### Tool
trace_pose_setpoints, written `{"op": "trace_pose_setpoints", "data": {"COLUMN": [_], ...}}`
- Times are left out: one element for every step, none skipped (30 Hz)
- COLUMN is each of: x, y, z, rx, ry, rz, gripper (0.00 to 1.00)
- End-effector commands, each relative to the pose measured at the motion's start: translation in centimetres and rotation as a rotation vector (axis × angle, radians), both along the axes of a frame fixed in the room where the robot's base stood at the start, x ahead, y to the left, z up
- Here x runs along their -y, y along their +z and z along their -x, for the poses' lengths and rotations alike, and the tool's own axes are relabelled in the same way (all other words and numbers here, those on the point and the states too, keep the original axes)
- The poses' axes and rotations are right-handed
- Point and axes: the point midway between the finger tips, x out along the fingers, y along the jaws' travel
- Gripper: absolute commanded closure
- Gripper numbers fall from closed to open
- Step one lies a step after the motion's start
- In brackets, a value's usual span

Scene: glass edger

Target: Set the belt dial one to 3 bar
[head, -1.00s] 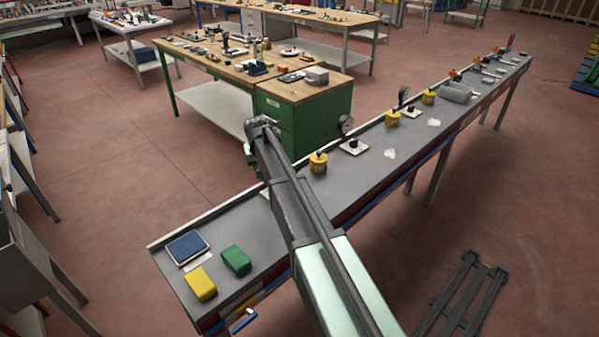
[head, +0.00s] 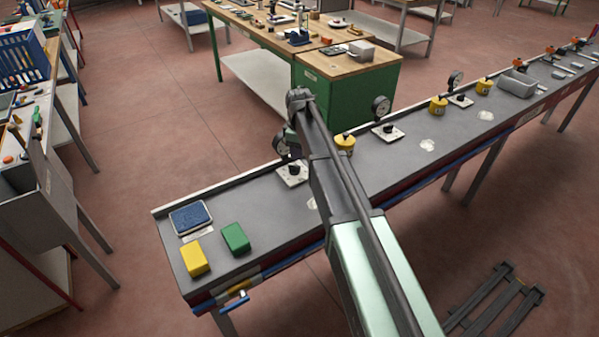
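Several dials stand along the grey belt table (head: 250,195), and their labels are too small to read. The nearest has a black knob on a white plate (head: 292,173), with a round gauge (head: 281,146) behind it, partly beside my arm. A second knob and plate (head: 388,131) with a gauge (head: 380,107) stand right of my arm. A third plate (head: 461,100) with a gauge (head: 456,79) is farther along. I cannot tell which is dial one, nor read any needle. My arm crosses the table; its far end bends down behind the nearer link. My gripper's fingers do not show.
Yellow cylinders (head: 438,105) stand between the dials. A blue pad (head: 190,217), a yellow block (head: 195,258) and a green block (head: 235,237) lie at the table's near left end. A green workbench (head: 345,95) stands behind. A dark rack (head: 495,300) lies on the floor at right.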

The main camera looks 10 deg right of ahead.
Motion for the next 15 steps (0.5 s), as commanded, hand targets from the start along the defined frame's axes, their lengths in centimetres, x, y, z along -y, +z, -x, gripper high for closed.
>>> {"op": "trace_pose_setpoints", "data": {"x": [0.0,0.0,0.0,0.0,0.0,0.0,0.0,0.0,0.0,0.0,0.0,0.0,0.0,0.0,0.0], "y": [-2.6,-3.4,-4.3,-5.0,-5.6,-6.2,-6.6,-6.9,-7.1,-7.2,-7.2,-7.2,-7.1,-7.0,-6.9], "z": [0.0,0.0,0.0,0.0,0.0,0.0,0.0,0.0,0.0,0.0,0.0,0.0,0.0,0.0,0.0], "rx": [0.000,0.000,0.000,0.000,0.000,0.000,0.000,0.000,0.000,0.000,0.000,0.001,0.001,0.001,0.001], "ry": [0.000,-0.001,-0.001,-0.001,-0.001,-0.001,-0.001,-0.001,-0.001,-0.001,-0.001,-0.001,-0.001,-0.001,-0.001], "rz": [0.000,0.000,0.000,0.000,0.000,0.000,0.000,0.000,0.000,0.000,0.000,0.001,0.001,0.001,0.001], "gripper": [0.62,0.62,0.62,0.62,0.62,0.62,0.62,0.62,0.62,0.62,0.62,0.62,0.62,0.62,0.62]}}
